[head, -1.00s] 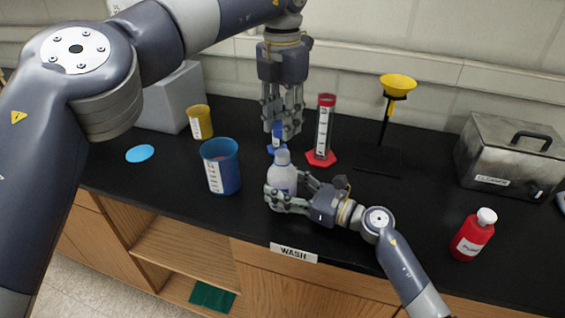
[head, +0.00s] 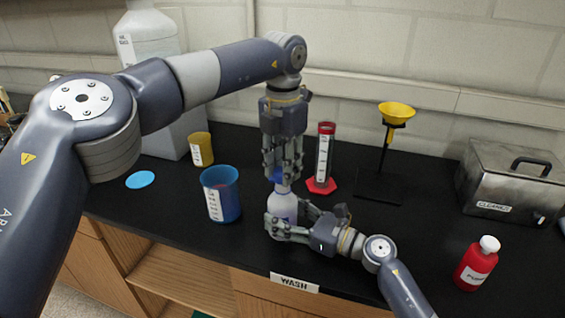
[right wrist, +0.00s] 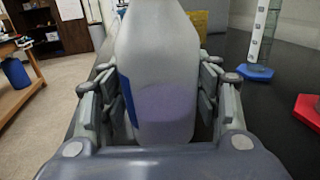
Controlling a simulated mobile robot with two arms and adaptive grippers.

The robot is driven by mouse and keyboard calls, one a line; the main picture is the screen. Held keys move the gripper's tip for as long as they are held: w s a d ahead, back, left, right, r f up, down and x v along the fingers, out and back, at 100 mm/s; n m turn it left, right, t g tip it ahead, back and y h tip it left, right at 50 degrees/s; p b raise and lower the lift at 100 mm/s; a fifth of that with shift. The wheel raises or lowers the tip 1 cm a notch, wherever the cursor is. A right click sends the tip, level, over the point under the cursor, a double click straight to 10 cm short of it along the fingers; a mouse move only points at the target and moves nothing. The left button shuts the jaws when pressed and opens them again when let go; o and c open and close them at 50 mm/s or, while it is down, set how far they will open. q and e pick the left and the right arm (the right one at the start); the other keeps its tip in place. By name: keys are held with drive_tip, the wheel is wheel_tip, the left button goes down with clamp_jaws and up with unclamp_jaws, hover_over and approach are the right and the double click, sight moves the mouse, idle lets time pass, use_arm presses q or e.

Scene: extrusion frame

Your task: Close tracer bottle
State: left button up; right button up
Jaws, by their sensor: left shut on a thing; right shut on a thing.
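The tracer bottle (head: 283,207) is a translucent white bottle with purple liquid inside, upright near the front edge of the black counter. My right gripper (head: 284,229) is shut around its lower body. The right wrist view shows the bottle (right wrist: 158,75) between both fingers, its top out of frame. My left gripper (head: 283,177) points straight down right over the bottle's neck. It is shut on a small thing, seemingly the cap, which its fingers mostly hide. I cannot tell whether the cap touches the neck.
A blue beaker (head: 221,197) and a yellow cup (head: 201,150) stand left. A red-based cylinder (head: 323,160) and a yellow funnel on a stand (head: 397,112) are behind right. A blue-based cylinder (right wrist: 258,45) is close by. A red bottle (head: 477,265) and a metal box (head: 510,180) stand right.

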use_arm(q)
drive_tip(key=shift+f, duration=0.45)
drive_tip(key=shift+f, duration=0.55)
